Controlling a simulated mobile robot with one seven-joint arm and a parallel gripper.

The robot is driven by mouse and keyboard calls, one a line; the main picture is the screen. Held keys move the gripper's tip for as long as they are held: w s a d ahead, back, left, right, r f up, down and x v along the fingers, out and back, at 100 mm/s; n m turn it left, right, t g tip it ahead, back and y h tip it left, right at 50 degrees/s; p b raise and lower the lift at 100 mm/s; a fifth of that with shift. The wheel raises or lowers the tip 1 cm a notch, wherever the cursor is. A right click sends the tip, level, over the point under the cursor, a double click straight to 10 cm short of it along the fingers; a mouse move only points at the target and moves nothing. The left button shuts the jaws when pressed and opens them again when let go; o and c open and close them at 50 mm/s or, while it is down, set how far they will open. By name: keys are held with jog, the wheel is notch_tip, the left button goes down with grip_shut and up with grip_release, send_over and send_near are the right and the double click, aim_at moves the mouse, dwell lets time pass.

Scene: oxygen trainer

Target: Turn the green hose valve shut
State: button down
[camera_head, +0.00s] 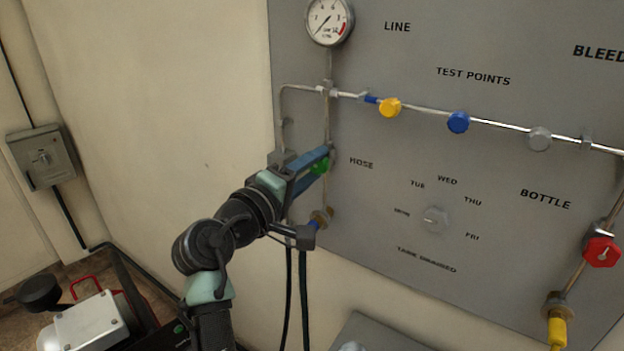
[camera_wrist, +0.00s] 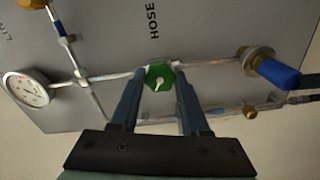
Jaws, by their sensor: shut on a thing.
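The green hose valve (camera_wrist: 161,77) is a green knob with a pale pointer mark, set on the pipe beside the word HOSE on the grey panel. In the head view the green valve (camera_head: 320,166) shows partly between my fingers. My gripper (camera_head: 318,168) reaches the panel from the left. In the wrist view my gripper (camera_wrist: 161,80) has one blue finger on each side of the knob and is shut on it. The fingertips partly cover the pipe behind the knob. The pointer slants a little off the pipe's line in the wrist view.
A pressure gauge (camera_head: 329,20) sits above the hose line. Yellow (camera_head: 390,107), blue (camera_head: 458,122) and grey (camera_head: 540,139) knobs line the upper pipe. A grey dial (camera_head: 435,219) and a red bottle valve (camera_head: 601,252) are to the right. A blue-ended hose fitting (camera_head: 319,218) is just below my gripper.

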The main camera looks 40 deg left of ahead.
jog(key=m+b, duration=0.1)
jog(key=m, duration=0.1)
jog(key=m+b, duration=0.3)
jog(key=m, duration=0.1)
jog(key=shift+f+b, duration=0.25)
jog(key=shift+b, duration=0.1)
jog(key=m+b, duration=0.3)
jog(key=m, duration=0.3)
jog(key=shift+r+b, duration=0.15)
jog(key=shift+b, duration=0.2)
jog(key=shift+c, duration=1.9)
grip_release()
jog(key=shift+r, duration=0.1)
jog(key=shift+s, duration=0.1)
jog(key=s+d+b, duration=0.1)
jog(key=s+d, duration=0.1)
jog(key=s, duration=1)
jog(key=shift+s, duration=0.35)
